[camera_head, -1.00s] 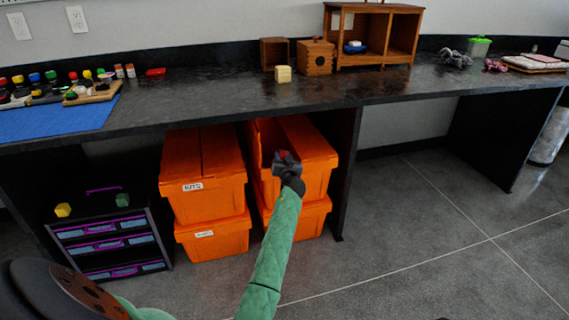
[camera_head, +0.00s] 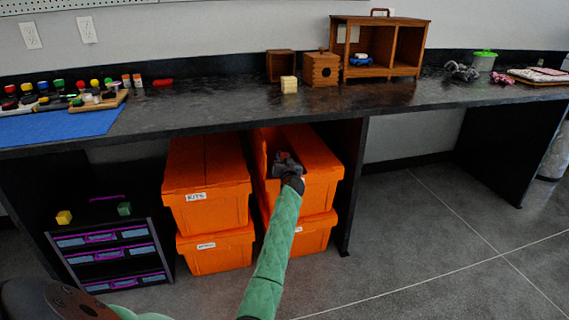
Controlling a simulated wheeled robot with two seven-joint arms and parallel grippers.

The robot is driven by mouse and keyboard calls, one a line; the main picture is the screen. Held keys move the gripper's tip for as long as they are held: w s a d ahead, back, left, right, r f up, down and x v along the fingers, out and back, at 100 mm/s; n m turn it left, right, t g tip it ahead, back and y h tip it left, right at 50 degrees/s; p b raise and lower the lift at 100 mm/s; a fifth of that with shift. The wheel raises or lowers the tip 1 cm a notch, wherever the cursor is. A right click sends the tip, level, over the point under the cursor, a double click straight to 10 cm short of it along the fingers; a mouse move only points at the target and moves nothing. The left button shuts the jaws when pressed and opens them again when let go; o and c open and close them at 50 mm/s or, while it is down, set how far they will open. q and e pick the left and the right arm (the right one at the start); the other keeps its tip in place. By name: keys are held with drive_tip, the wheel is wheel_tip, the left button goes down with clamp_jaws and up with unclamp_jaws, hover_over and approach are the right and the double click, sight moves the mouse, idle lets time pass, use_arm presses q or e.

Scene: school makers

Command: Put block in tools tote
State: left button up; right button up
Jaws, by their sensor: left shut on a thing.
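My left gripper (camera_head: 286,162) is at the front top of the upper right orange tote (camera_head: 318,190). It is shut at that tote's lid flap (camera_head: 262,153), which seems raised on the left; the fingers hide the exact contact. My arm covers the front of this tote, so no label shows. A pale cream block (camera_head: 289,85) sits on the counter. A yellow block (camera_head: 64,217) and a green block (camera_head: 124,209) sit on the black drawer unit (camera_head: 110,245). My right gripper is not in view.
The upper left tote (camera_head: 207,195) reads KITS; closed, it stands on another tote (camera_head: 215,252). The dark counter (camera_head: 210,112) overhangs the totes, with a support panel (camera_head: 352,185) close on their right. Wooden boxes (camera_head: 322,70) stand behind the cream block. The floor at right is clear.

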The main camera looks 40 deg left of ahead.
use_arm(q)
drive_tip(key=o, duration=1)
drive_tip(key=shift+o, duration=0.2)
drive_tip(key=p+v, duration=0.1)
drive_tip(key=v, duration=0.6)
drive_tip(key=shift+s+d, duration=0.25)
drive_tip(key=shift+s, duration=0.05)
